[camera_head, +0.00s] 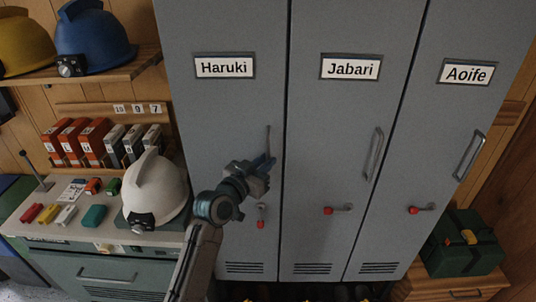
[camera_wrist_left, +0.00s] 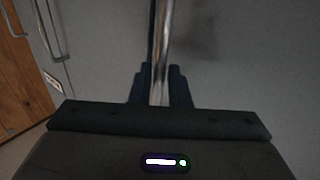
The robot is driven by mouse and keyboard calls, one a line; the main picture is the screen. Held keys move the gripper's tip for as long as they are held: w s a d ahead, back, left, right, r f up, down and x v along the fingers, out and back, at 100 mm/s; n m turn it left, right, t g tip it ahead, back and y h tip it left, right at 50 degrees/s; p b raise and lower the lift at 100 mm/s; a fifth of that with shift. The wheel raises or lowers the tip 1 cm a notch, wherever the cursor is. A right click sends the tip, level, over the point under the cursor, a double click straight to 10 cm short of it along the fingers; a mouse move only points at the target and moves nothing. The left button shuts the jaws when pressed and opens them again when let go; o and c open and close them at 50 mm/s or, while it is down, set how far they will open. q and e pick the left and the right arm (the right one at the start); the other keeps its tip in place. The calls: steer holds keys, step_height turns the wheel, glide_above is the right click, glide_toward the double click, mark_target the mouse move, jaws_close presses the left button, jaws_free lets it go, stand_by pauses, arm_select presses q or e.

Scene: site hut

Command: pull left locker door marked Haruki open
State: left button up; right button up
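The left locker door (camera_head: 222,125), labelled Haruki (camera_head: 224,67), is grey and looks closed, level with its neighbour. Its upright metal handle (camera_head: 268,140) is at the door's right side, its lower part hidden by my gripper. My left gripper (camera_head: 267,163) is at this handle. In the left wrist view the handle bar (camera_wrist_left: 161,45) runs between the two dark fingers, which look closed against it on both sides. The red-tipped latch lever (camera_head: 261,222) below points down. My right gripper is not in view.
Jabari (camera_head: 345,120) and Aoife (camera_head: 440,130) doors stand to the right, closed, their red-tipped levers sideways. A white helmet (camera_head: 158,188) sits on the cabinet at left, close to my left arm. A green box (camera_head: 462,245) stands at lower right.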

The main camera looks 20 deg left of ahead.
arm_select(q)
steer(key=shift+x, duration=0.8)
jaws_close()
